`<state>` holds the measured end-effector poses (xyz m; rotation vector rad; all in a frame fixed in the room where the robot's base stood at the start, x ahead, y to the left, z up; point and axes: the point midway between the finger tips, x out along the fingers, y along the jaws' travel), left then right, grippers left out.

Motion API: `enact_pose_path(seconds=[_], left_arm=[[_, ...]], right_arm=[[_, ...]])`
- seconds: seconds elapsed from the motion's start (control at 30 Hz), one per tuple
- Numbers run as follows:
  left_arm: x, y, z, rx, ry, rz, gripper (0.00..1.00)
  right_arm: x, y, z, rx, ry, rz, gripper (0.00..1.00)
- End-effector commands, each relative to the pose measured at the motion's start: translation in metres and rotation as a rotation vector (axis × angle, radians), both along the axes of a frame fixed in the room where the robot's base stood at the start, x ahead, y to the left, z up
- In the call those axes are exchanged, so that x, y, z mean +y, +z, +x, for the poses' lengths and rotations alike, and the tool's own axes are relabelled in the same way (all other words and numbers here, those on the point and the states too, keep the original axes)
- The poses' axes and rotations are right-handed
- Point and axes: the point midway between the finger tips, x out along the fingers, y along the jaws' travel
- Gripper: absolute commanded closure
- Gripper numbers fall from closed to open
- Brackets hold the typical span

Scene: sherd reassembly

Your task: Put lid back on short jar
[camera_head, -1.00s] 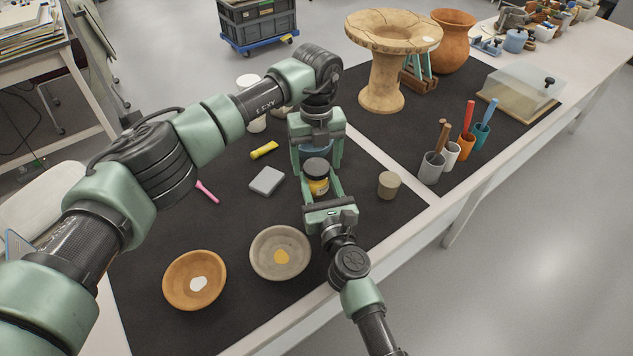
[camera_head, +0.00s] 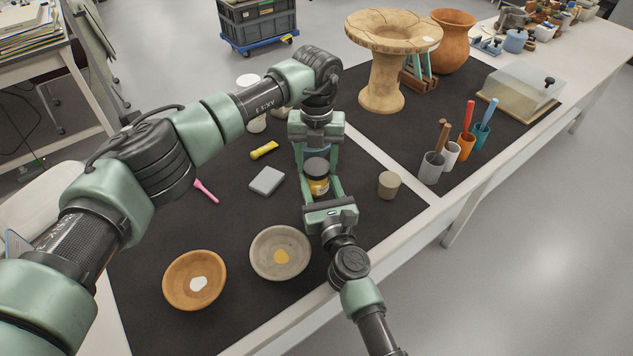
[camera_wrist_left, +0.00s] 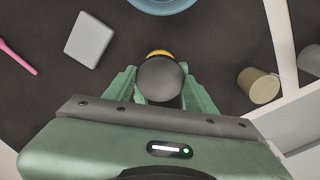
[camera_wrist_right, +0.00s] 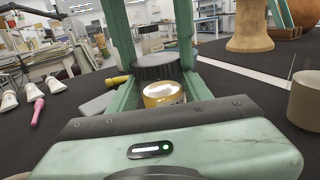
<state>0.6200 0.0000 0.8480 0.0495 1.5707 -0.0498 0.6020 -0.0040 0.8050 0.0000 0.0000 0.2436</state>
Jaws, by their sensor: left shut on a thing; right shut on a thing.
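The short jar (camera_head: 319,187), amber with a yellowish label, is held by my right gripper (camera_head: 322,190) just above or on the dark mat; I cannot tell which. The right wrist view shows the jar (camera_wrist_right: 163,94) between that gripper's fingers. The dark round lid (camera_head: 316,167) is held by my left gripper (camera_head: 316,165), which points down from above. In the right wrist view the lid (camera_wrist_right: 157,67) is over the jar's mouth; I cannot tell whether they touch. The left wrist view shows the lid (camera_wrist_left: 160,79) from above, covering most of the jar.
A grey block (camera_head: 267,181) and yellow tube (camera_head: 264,151) lie left of the jar. A beige cylinder (camera_head: 389,185) stands to the right. A grey bowl (camera_head: 262,262) and an orange bowl (camera_head: 178,292) are in front. A blue dish (camera_wrist_left: 160,5) is behind the jar.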

Motion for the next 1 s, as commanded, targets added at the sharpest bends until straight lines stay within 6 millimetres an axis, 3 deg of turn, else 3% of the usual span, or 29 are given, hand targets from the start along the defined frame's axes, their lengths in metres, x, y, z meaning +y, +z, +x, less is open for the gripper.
enact_pose_path(seconds=[0.17,0.2,0.27,0.63,1.0], left_arm=[[0.0,0.0,0.0,0.0,0.003,0.0,0.93],[0.0,0.0,0.0,-0.001,0.003,0.0,0.33],[0.0,0.0,0.0,-0.001,0.004,0.0,0.23],[0.0,0.004,0.001,-0.002,0.005,0.0,0.23],[0.0,0.045,0.0,-0.001,0.005,0.001,0.23]], right_arm=[[0.0,-0.001,0.0,0.001,-0.001,0.0,1.0],[0.0,-0.001,0.0,0.001,-0.001,0.0,1.0],[0.0,-0.001,0.0,0.001,-0.001,0.0,1.0],[0.0,0.0,0.0,0.001,-0.001,0.0,1.0],[0.0,-0.001,0.0,0.001,-0.001,0.0,1.0]])
